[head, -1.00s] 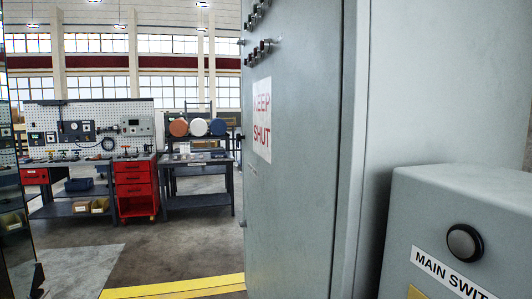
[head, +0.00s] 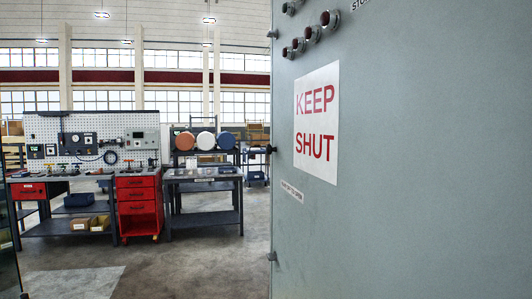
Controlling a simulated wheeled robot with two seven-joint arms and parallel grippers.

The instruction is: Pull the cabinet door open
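The grey cabinet door (head: 430,200) fills the right half of the head view. It carries a white sign with red letters reading KEEP SHUT (head: 317,122). Several dark red round buttons or lamps (head: 311,34) stand near its top. Small dark fittings, perhaps hinges, show along its left edge (head: 272,150). No handle is in view, and I cannot tell from this view whether the door is ajar. Neither of my grippers is in view.
A workbench with a pegboard (head: 110,130) and a red drawer unit (head: 139,205) stand at the back left. Next to them is a dark table (head: 203,185) with coloured drums (head: 205,141) behind it. The grey floor (head: 200,265) between is clear.

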